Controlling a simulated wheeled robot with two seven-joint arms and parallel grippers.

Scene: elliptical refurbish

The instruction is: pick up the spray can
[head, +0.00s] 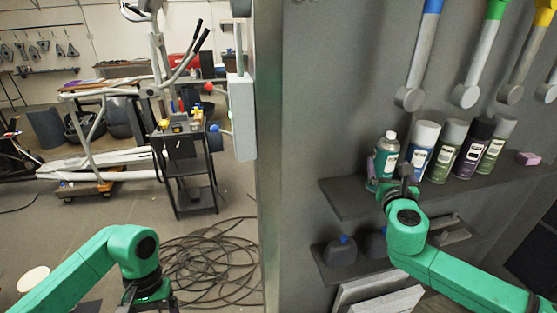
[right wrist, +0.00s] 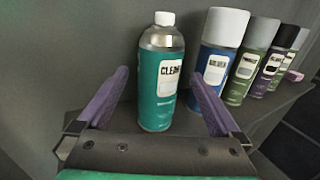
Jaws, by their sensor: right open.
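A teal can or bottle with a white cap and a label starting "CLEA" (right wrist: 160,85) stands upright at the left end of the shelf row; it also shows in the head view (head: 388,150). My right gripper (right wrist: 158,76) is open, its purple fingers on either side of this teal container, with visible gaps. In the head view the right gripper (head: 385,172) is at the shelf's front, partly covering the container. To its right stand a blue can with white cap (head: 421,148) and several green and purple cans. Of my left gripper only a dark part (head: 148,292) shows at the bottom edge.
The dark wall shelf (head: 345,197) also holds a pink block (head: 528,158) at its right end. A lower shelf carries dark blue-capped containers (head: 341,250). Colored-handled tools hang above. A wall edge stands left of the shelf. Coiled cable (head: 215,262) lies on the floor.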

